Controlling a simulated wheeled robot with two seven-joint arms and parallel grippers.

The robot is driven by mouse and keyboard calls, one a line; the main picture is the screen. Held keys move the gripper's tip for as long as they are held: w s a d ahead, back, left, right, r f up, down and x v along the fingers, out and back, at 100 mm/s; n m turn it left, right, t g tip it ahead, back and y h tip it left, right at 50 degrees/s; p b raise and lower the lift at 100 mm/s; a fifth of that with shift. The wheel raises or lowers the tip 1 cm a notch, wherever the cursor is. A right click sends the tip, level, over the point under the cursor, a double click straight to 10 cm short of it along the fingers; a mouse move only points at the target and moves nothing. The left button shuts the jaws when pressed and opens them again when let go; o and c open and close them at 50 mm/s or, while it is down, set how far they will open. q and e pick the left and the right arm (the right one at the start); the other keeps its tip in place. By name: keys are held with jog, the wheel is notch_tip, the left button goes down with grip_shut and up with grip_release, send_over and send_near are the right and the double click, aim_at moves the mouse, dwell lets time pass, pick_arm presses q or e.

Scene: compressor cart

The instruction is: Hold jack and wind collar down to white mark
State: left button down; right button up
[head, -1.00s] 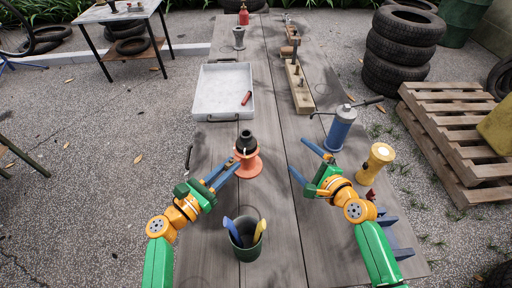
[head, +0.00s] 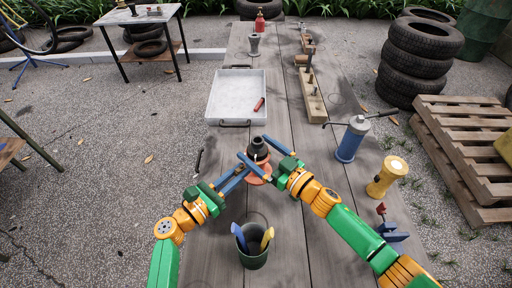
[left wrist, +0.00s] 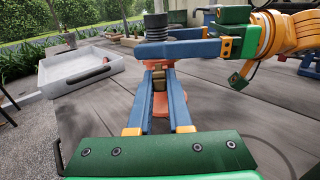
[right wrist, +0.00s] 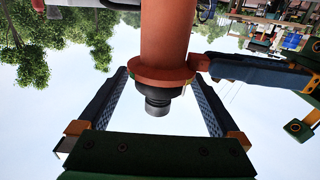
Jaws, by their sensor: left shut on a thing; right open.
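The jack has an orange base (head: 258,179) and a black ridged upper part (head: 258,146). It stands upright on the bench. My left gripper (left wrist: 160,72) is shut on the jack's body, below the black part. My right gripper (right wrist: 161,80) is open, with its fingers on either side of the jack near the black top (right wrist: 157,101). In the left wrist view its blue fingers cross just below the black ridged part (left wrist: 156,26). I cannot tell whether they touch it. In the right wrist view the orange body (right wrist: 166,35) appears upside down. I cannot make out a white mark.
A green cup (head: 251,256) with blue and yellow tools stands near the front. A blue canister (head: 352,140) and a yellow flashlight-like object (head: 387,177) stand at right. A white tray (head: 213,104) and a wooden block with pegs (head: 312,100) lie farther back.

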jog(key=shift+w+a, duration=0.35)
jog(key=shift+a, duration=0.05)
jog(key=c, duration=1.3)
jog(key=m+t+h, duration=0.2)
jog(key=shift+a+h, duration=0.1)
jog(key=shift+h, duration=0.2)
jog(key=shift+c, duration=0.2)
jog(key=m+t+h, duration=0.1)
jog(key=m+h, duration=0.1)
jog(key=shift+r+t+h, duration=0.15)
jog(key=shift+t+h, duration=0.15)
jog(key=shift+d+m+h, duration=0.2)
jog(key=shift+m+h, duration=0.1)
jog(key=shift+h, duration=0.1)
jog(key=o, duration=1.3)
